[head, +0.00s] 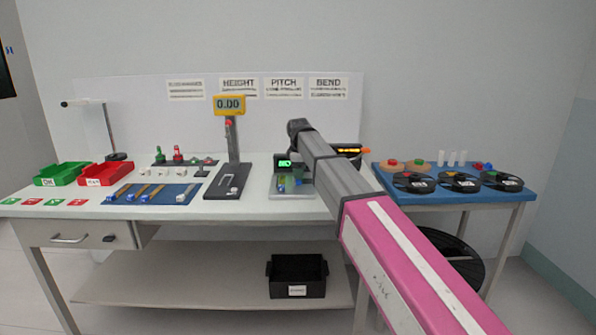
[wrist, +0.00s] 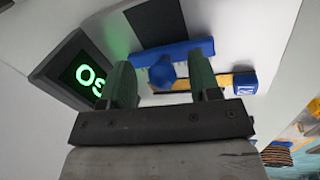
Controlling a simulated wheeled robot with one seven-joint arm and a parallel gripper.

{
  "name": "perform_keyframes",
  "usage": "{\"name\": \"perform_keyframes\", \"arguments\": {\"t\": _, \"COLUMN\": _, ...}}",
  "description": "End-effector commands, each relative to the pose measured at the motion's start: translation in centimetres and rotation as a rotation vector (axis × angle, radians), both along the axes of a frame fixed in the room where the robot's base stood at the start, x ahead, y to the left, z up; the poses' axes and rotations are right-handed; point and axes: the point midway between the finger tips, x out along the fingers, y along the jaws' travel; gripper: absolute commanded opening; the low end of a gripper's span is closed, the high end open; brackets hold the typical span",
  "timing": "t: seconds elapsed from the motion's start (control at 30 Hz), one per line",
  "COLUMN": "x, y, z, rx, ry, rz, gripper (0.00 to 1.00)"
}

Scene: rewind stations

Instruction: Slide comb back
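In the wrist view, a blue bar with a round blue knob (wrist: 162,74), which looks like the comb, lies on a pale fixture. My gripper (wrist: 162,82) has two green fingers, spread apart with one on each side of the knob. Whether either finger touches the knob I cannot tell. A yellow strip with a blue end block (wrist: 245,84) lies beyond the right finger. A dark display (wrist: 88,76) with green characters stands left of the fingers. In the head view, this station with its green display (head: 284,163) sits beside my arm, and my fingertips are hard to make out.
Left of the station, a scale stand (head: 229,181) with a yellow 0.00 readout stands on the white bench. A blue mat (head: 152,194) with tools, a green bin (head: 62,174) and a red bin (head: 105,174) are further left. A blue table (head: 440,190) with black spools is right.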

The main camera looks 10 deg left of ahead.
Motion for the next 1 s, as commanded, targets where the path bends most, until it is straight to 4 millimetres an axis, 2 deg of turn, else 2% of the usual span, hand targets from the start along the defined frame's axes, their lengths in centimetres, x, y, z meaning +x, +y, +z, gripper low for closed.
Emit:
{"name": "perform_keyframes", "arguments": {"t": 0.23, "x": 0.0, "y": 0.1, "z": 0.1, "rx": 0.003, "ry": 0.000, "rz": 0.002, "gripper": 0.56}}
{"name": "perform_keyframes", "arguments": {"t": 0.37, "x": -0.2, "y": 0.2, "z": 0.8, "rx": 0.004, "ry": 0.000, "rz": 0.002, "gripper": 0.56}}
{"name": "perform_keyframes", "arguments": {"t": 0.8, "x": -1.5, "y": 0.1, "z": 8.0, "rx": 0.003, "ry": -0.002, "rz": 0.001, "gripper": 0.56}}
{"name": "perform_keyframes", "arguments": {"t": 1.0, "x": -2.0, "y": 0.0, "z": 10.1, "rx": 0.002, "ry": 0.000, "rz": 0.000, "gripper": 0.56}}
